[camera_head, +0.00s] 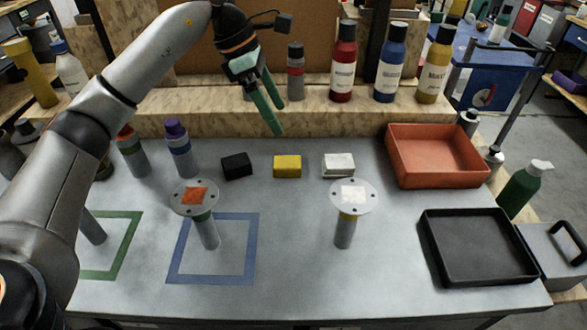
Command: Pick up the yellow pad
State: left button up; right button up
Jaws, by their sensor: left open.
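The yellow pad (287,166) is a small block lying on the grey table, between a black pad (237,166) on its left and a white pad (338,165) on its right. My left gripper (275,117) has green fingers that are apart and empty. It hangs above the back of the table, higher than the yellow pad and slightly left of it in the picture. It does not touch any pad. My right gripper does not show.
Two round-topped posts stand in front, one with an orange patch (195,196), one with a white patch (352,194). A red tray (436,175) and a black tray (480,273) stand at right. Bottles, including a red one (343,68), line the wooden ledge (240,122).

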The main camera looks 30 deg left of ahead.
aim_at(287, 161)
pick_arm(q)
jog(key=shift+y, duration=0.6)
jog(key=x, duration=0.4)
jog(key=a+x, duration=0.1)
jog(key=x, duration=0.3)
jog(key=a+b+x, duration=0.1)
jog(key=x, duration=0.3)
jog(key=shift+s+f, duration=0.2)
jog(key=shift+f, duration=0.5)
jog(key=c, duration=1.4)
